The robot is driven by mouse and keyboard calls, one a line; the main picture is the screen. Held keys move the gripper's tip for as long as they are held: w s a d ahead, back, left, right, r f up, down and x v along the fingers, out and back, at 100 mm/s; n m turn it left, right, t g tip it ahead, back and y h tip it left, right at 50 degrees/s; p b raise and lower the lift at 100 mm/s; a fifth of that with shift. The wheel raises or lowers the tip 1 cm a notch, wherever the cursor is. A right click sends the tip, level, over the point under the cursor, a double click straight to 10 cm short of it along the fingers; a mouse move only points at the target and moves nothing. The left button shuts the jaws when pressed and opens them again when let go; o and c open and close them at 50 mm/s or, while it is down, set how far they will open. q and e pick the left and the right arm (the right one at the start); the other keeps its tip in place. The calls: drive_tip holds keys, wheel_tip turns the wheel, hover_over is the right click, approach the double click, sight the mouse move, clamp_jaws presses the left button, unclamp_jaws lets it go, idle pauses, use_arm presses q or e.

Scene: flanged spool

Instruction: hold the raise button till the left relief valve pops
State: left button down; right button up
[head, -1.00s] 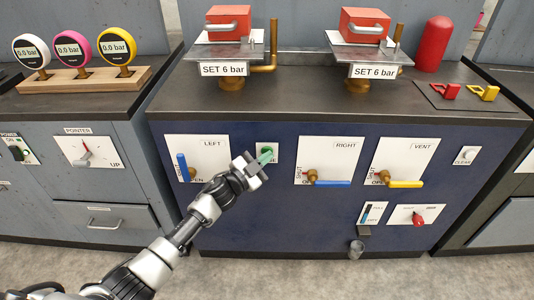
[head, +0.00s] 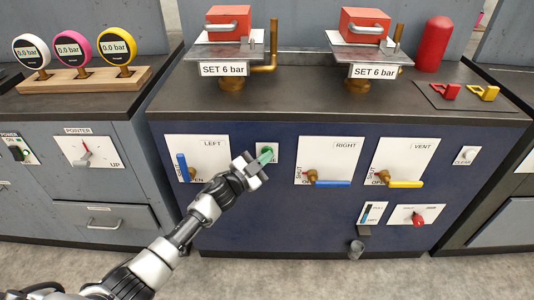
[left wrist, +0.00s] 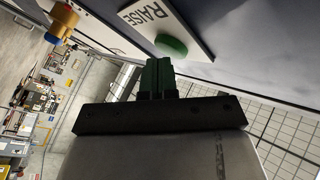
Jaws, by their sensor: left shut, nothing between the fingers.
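The raise button is green on a white plate marked RAISE and shows in the left wrist view (left wrist: 171,45). In the head view its white plate (head: 273,148) is partly hidden by my fingers. My left gripper (head: 265,157) is shut and empty, its green-tinted fingertips at the button. In the left wrist view the fingertips (left wrist: 157,64) lie right by the button's edge; I cannot tell whether they press it. The left relief valve (head: 228,26) has a red weight on a plate above a SET 6 bar sign. My right gripper is not in view.
The left blue lever (head: 182,167) stands upright; the right blue lever (head: 332,183) and yellow vent lever (head: 405,184) lie level. A second relief valve (head: 364,28) and a red cylinder (head: 434,44) stand on the counter. Three gauges (head: 80,47) read 0.0 bar.

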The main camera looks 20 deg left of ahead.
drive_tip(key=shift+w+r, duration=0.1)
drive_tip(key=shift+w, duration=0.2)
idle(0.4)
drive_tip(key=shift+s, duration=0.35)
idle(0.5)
use_arm(q)
drive_tip(key=shift+s, duration=0.1)
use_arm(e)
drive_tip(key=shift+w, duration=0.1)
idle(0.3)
use_arm(q)
drive_tip(key=shift+s+d+p, duration=0.25)
drive_tip(key=shift+s+p, duration=0.3)
drive_tip(key=shift+s, duration=0.2)
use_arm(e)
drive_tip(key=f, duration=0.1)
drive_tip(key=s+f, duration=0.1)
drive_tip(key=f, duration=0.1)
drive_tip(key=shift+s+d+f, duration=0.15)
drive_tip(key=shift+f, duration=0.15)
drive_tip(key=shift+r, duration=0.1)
